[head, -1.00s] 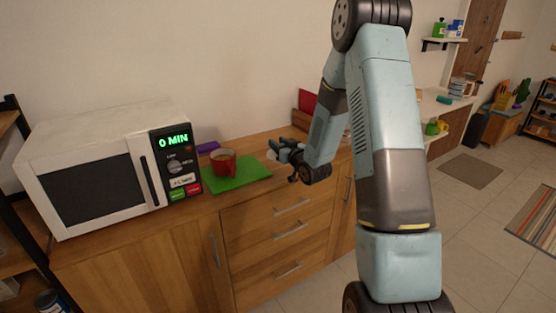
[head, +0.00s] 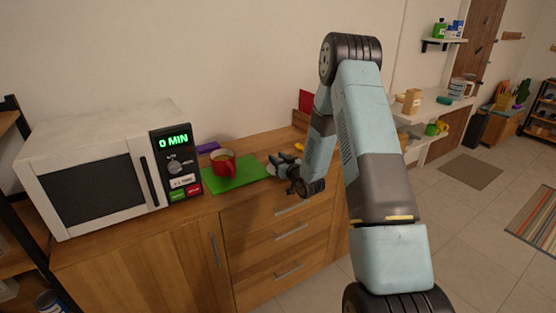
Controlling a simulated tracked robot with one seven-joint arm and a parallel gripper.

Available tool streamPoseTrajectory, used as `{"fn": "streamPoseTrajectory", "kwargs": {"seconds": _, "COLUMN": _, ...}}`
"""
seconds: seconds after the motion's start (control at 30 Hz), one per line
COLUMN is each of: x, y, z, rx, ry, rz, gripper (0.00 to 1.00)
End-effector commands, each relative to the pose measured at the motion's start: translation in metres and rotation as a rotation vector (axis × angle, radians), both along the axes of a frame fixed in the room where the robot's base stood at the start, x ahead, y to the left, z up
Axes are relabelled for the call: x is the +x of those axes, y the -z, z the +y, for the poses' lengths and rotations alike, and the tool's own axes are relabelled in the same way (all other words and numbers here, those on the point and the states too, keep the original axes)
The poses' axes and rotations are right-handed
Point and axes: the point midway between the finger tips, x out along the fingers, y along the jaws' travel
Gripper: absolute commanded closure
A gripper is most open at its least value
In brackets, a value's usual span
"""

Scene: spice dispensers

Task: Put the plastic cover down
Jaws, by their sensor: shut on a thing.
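My gripper (head: 282,165) is low over the wooden counter, just right of the green mat, with its fingers pointing left. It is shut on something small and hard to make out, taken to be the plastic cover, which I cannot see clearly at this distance. A red mug (head: 223,164) stands upright on the green mat (head: 252,173), left of my gripper and apart from it.
A white microwave (head: 95,165) reading 0 MIN stands on the counter (head: 205,205) at left. A purple item (head: 207,148) lies behind the mug. A red item (head: 306,100) stands at the back, behind my arm. The counter's front edge is close to my gripper.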

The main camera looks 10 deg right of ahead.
Motion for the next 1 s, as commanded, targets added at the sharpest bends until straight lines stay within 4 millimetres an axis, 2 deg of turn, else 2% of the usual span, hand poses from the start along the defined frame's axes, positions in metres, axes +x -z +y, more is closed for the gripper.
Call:
{"fn": "streamPoseTrajectory", "kwargs": {"seconds": 0.37, "x": -0.0002, "y": 0.0043, "z": 0.0005, "rx": 0.001, "ry": -0.001, "rz": 0.001, "gripper": 0.93}}
{"fn": "streamPoseTrajectory", "kwargs": {"seconds": 0.4, "x": -0.0002, "y": 0.0044, "z": 0.0006, "rx": 0.001, "ry": -0.001, "rz": 0.001, "gripper": 0.62}}
{"fn": "streamPoseTrajectory", "kwargs": {"seconds": 0.6, "x": -0.0002, "y": 0.0040, "z": 0.0009, "rx": 0.001, "ry": -0.001, "rz": 0.001, "gripper": 0.43}}
{"fn": "streamPoseTrajectory", "kwargs": {"seconds": 0.67, "x": -0.0001, "y": 0.0040, "z": 0.0010, "rx": 0.001, "ry": -0.001, "rz": 0.001, "gripper": 0.38}}
{"fn": "streamPoseTrajectory", "kwargs": {"seconds": 1.0, "x": 0.0000, "y": -0.0017, "z": 0.0015, "rx": 0.000, "ry": -0.002, "rz": -0.001, "gripper": 0.38}}
